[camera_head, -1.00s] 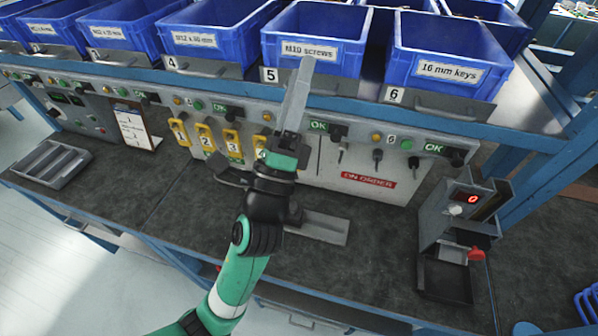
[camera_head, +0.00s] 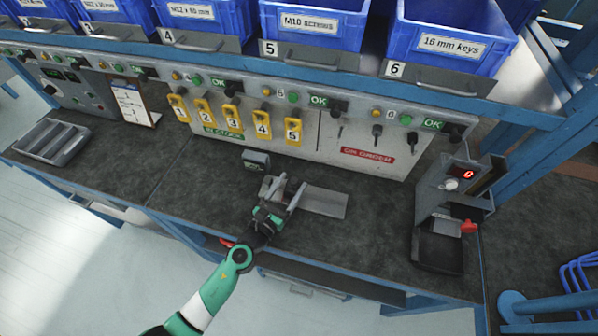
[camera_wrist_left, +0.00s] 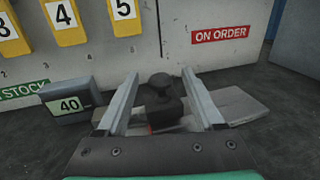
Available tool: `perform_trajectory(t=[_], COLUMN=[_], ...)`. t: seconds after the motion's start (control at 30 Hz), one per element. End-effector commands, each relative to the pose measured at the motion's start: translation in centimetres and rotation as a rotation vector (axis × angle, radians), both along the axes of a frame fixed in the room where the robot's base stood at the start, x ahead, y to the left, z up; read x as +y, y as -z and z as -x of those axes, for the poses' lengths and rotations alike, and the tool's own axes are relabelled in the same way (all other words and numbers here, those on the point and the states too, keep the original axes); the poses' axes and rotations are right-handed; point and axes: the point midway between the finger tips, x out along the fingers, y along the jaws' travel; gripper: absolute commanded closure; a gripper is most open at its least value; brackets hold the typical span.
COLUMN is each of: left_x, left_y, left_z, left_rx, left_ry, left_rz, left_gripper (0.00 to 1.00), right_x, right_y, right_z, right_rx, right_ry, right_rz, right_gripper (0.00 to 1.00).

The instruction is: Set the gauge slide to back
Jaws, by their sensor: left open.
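The gauge has a small dark display box (camera_head: 256,161) on the bench and a flat grey metal plate (camera_head: 325,201). In the left wrist view the display (camera_wrist_left: 68,104) reads 40. A dark slide block with a round knob (camera_wrist_left: 162,88) shows between the finger lines, beyond a red mark. My left gripper (camera_head: 286,184) is open and low over the left end of the plate, its fingers either side of the knob in the left wrist view. Touching cannot be told. In the head view the gripper hides the slide. My right gripper is not in view.
Yellow numbered tags (camera_head: 232,117) hang on the panel behind, beside an ON ORDER label (camera_head: 368,155). A device with a red 0 display (camera_head: 455,185) stands at the right. A grey tray (camera_head: 52,141) sits at the left. The bench between is mostly clear.

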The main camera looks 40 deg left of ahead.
Motion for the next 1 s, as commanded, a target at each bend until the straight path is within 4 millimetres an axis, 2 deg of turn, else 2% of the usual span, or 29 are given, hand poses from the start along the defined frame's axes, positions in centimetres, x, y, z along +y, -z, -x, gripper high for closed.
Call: perform_trajectory(t=[0.03, 0.2, 0.33, 0.57, 0.67, 0.97, 1.0], left_x=[0.3, 1.0, 1.2, 1.2, 1.2, 1.2, 1.2], left_y=[0.1, 0.2, 0.1, 0.0, 0.0, 0.0, 0.0], left_z=[-1.2, -3.9, -4.8, -4.9, -4.9, -4.9, -4.9], left_rx=[-0.003, -0.001, 0.000, 0.000, 0.000, 0.000, 0.000], left_ry=[0.000, 0.000, 0.000, 0.000, 0.000, 0.000, 0.000], left_rz=[-0.001, 0.001, 0.001, 0.001, 0.001, 0.001, 0.001], left_gripper=[0.31, 0.31, 0.31, 0.31, 0.45, 0.99, 1.00], right_x=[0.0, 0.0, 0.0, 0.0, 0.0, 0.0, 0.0], right_y=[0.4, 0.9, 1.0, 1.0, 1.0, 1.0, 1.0], right_z=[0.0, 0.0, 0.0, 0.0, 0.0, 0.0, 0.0], right_rx=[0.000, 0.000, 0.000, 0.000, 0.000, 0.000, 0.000], right_ry=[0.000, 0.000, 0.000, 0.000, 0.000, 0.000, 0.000], right_rz=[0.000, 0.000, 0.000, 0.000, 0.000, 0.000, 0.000], right_gripper=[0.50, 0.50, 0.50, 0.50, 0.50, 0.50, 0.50])
